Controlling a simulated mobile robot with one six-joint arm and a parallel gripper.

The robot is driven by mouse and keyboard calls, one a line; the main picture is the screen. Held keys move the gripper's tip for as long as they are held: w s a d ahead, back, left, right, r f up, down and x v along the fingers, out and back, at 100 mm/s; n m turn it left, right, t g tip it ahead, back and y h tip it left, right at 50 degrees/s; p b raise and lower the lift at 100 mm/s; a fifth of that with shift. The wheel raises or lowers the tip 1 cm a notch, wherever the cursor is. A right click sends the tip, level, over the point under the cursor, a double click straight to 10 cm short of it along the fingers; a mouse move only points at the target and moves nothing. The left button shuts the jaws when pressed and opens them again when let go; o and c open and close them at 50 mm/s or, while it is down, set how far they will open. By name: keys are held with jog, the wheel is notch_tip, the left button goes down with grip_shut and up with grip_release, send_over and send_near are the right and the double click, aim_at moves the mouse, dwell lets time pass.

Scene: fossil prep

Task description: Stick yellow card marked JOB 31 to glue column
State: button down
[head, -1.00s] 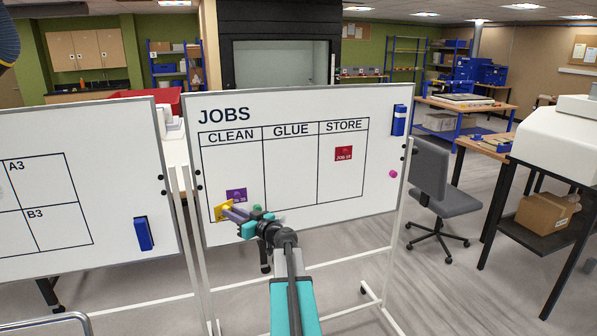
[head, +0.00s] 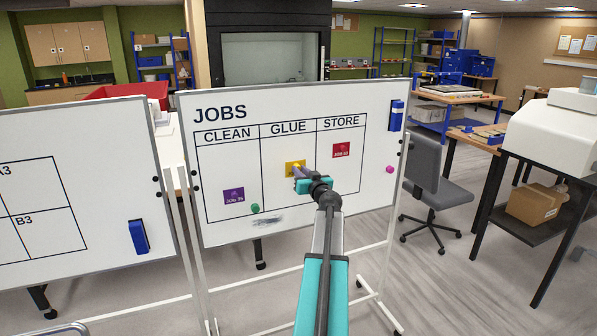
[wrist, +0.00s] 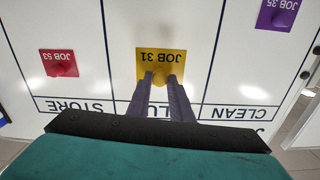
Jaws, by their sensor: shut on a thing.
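The yellow card (head: 291,167) marked JOB 31 is in front of the GLUE column (head: 285,200) of the white JOBS board (head: 350,217). In the wrist view the yellow card (wrist: 161,55) appears upside down, flat to the board's face, between the column's two lines. I cannot tell whether its back touches the board. My gripper (head: 298,173) is shut on the card's raised yellow knob. In the wrist view my gripper's fingers (wrist: 161,78) reach the card's lower part and hide some of the knob.
A purple card (head: 234,195) is in the CLEAN column and a red card (head: 341,150) in STORE. A green magnet (head: 255,208), a pink magnet (head: 390,169) and a blue eraser (head: 397,114) are on the board. A second whiteboard (head: 100,255) stands left.

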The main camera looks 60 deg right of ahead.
aim_at(295, 164)
jog(key=shift+r+p, duration=0.15)
jog(key=shift+p, duration=0.6)
jog(key=shift+p+x, duration=1)
jog(key=shift+x, duration=1.7)
jog(key=c, duration=2.3)
grip_release()
jog(key=shift+x, duration=0.75)
jog(key=o, duration=0.8)
